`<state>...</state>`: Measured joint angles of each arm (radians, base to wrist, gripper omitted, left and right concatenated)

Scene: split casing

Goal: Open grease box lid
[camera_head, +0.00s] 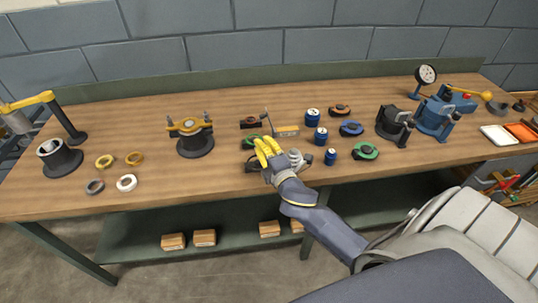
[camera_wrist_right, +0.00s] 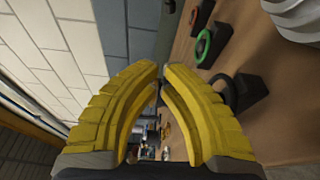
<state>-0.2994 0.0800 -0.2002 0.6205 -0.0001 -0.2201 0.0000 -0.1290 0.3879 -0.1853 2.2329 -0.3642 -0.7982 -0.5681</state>
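A small tan and grey box-like block (camera_head: 286,131) lies on the bench just behind my right gripper; I cannot tell for sure whether it is the grease box, and no open lid is clear. My right gripper (camera_head: 264,146) has yellow fingers and is low over the front of the bench. In the wrist view the fingertips (camera_wrist_right: 160,68) come together with nothing clear held between them. The gripper partly hides a black part with a green ring (camera_head: 250,141) and a plain black part (camera_head: 253,163). My left gripper is out of view.
Several blue cans (camera_head: 321,137) and ringed black parts (camera_head: 364,151) stand right of the gripper. A yellow-topped fixture (camera_head: 191,135) and loose rings (camera_head: 127,183) are left. A dial gauge (camera_head: 426,76) and blue machine (camera_head: 437,115) stand right.

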